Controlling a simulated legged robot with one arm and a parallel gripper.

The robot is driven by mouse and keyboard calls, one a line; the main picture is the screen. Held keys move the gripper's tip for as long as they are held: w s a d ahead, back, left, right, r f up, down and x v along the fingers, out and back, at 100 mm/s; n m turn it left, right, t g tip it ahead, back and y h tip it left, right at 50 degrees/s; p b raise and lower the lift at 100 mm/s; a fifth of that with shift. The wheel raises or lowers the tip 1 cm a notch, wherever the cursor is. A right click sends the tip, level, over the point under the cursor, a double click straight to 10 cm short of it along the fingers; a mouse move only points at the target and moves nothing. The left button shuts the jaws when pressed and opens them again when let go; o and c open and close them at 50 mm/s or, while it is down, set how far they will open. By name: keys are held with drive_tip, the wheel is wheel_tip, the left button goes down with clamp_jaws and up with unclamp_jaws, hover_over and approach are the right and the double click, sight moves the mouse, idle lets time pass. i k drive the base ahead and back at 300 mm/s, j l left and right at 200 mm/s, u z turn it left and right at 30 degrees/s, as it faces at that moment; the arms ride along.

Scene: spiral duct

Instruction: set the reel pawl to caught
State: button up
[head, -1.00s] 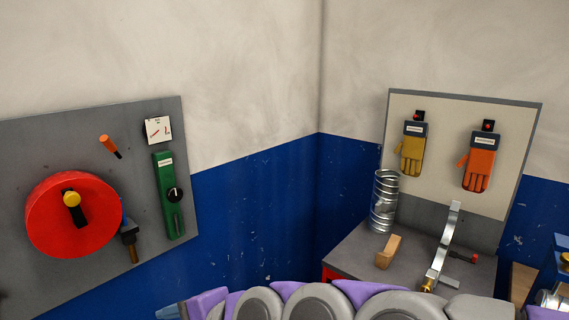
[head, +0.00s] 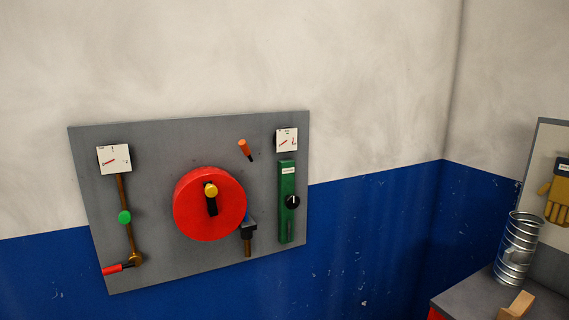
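A red round reel (head: 190,215) is mounted on a grey wall panel (head: 160,140). It has a black crank arm with a yellow knob (head: 210,189) at its middle. An orange-handled lever (head: 244,147) sticks out above right of the reel. A dark blue block with a brown handle (head: 247,248) hangs at the reel's lower right edge. I cannot tell which of these is the pawl, nor whether it is caught. My gripper is not in view.
A bench with a metal spiral duct (head: 517,247) and a wooden block (head: 517,305) stands at right.

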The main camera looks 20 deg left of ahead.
sight(243, 143)
drive_tip(key=u, duration=1.2)
